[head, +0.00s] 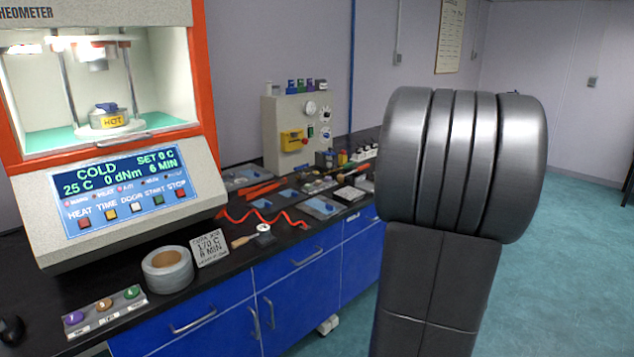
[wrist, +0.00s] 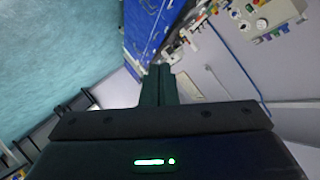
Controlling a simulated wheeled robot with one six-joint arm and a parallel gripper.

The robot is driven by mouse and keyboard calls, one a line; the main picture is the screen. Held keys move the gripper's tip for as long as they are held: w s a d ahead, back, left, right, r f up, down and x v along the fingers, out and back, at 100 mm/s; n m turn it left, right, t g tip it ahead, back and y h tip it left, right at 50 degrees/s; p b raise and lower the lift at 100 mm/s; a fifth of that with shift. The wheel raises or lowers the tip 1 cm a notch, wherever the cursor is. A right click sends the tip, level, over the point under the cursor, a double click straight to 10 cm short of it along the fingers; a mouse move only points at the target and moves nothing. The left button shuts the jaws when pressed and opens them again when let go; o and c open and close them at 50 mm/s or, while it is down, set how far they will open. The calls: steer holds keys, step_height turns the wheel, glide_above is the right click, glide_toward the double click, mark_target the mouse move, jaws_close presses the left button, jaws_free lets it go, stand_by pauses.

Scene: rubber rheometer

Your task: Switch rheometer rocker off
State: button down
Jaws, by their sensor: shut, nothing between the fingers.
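The rheometer (head: 207,110) stands at the left of the head view, an orange and off-white machine with a lit chamber. Its blue display (head: 122,172) is lit and reads COLD, 25 C, 0 dNm, SET 0 C, 6 MIN. A row of coloured buttons runs below it, HEAT to STOP. I cannot make out a rocker switch in either view. My gripper (wrist: 159,72) shows in the wrist view, its dark fingers together and empty, apart from the bench. My gripper is not seen in the head view, where my arm fills the right.
The black bench (head: 215,290) has blue cabinets (head: 300,275) below. A grey roll (head: 167,270), a card (head: 211,249) and a token tray (head: 105,312) lie before the rheometer. A cream control box (head: 290,108) stands farther back. Open teal floor (head: 575,215) lies to the right.

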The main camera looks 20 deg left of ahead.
steer(key=w+a+f+m+y+b, duration=0.4)
steer(key=w+a+f+y, duration=0.4)
steer(key=w+a+y, duration=0.2)
steer(key=shift+w+a+f+t+y, duration=0.25)
steer(key=shift+w+y, duration=0.35)
steer(key=shift+y, duration=0.3)
steer(key=shift+r, duration=0.15)
